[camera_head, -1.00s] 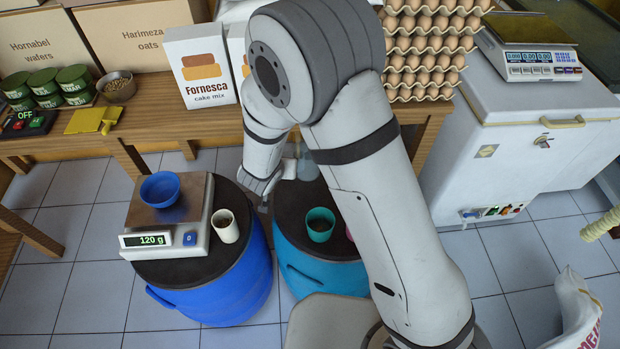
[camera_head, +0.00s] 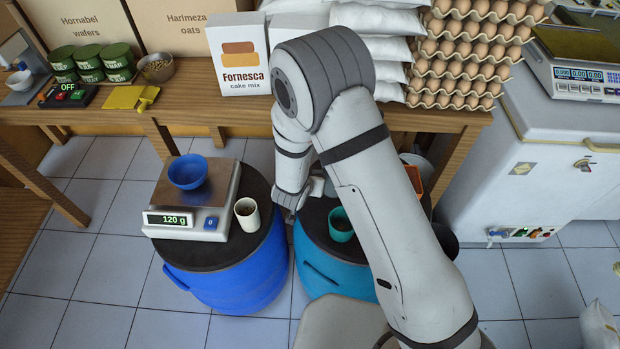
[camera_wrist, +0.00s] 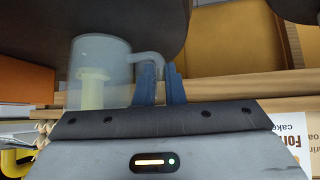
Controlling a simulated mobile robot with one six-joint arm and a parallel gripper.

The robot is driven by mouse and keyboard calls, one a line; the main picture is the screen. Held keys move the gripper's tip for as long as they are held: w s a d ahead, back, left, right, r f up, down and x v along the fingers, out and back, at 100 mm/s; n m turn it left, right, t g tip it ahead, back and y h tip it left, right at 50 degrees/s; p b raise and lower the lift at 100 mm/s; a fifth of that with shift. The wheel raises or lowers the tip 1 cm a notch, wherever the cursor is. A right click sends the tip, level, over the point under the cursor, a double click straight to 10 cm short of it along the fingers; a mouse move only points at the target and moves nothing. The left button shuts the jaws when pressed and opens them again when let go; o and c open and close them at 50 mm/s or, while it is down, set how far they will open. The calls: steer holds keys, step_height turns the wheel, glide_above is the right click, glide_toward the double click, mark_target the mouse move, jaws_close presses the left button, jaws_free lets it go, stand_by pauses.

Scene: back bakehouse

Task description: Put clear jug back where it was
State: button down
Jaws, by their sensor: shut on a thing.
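The clear jug (camera_wrist: 100,75) shows in the wrist view. It is see-through, with a curved handle on its right side and something pale yellow showing in or through it. My gripper (camera_wrist: 161,84) has its blue fingers shut on the jug's handle. I cannot tell whether the jug touches the drum top.
A teal cup (camera_head: 341,226) stands on the teal drum. The blue drum (camera_head: 235,285) bears a scale (camera_head: 212,185) reading 120 g with a blue bowl (camera_head: 187,172), and a white cup (camera_head: 247,213). An orange container (camera_head: 412,178) is partly behind my arm. Floor tiles at the left are clear.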

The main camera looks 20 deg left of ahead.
steer(key=c, duration=2)
jaws_free()
steer(key=shift+f, duration=0.15)
steer(key=o, duration=0.5)
steer(key=shift+r, duration=0.25)
steer(key=p+v, duration=0.1)
steer(key=v, duration=1.1)
steer(key=shift+f, duration=0.1)
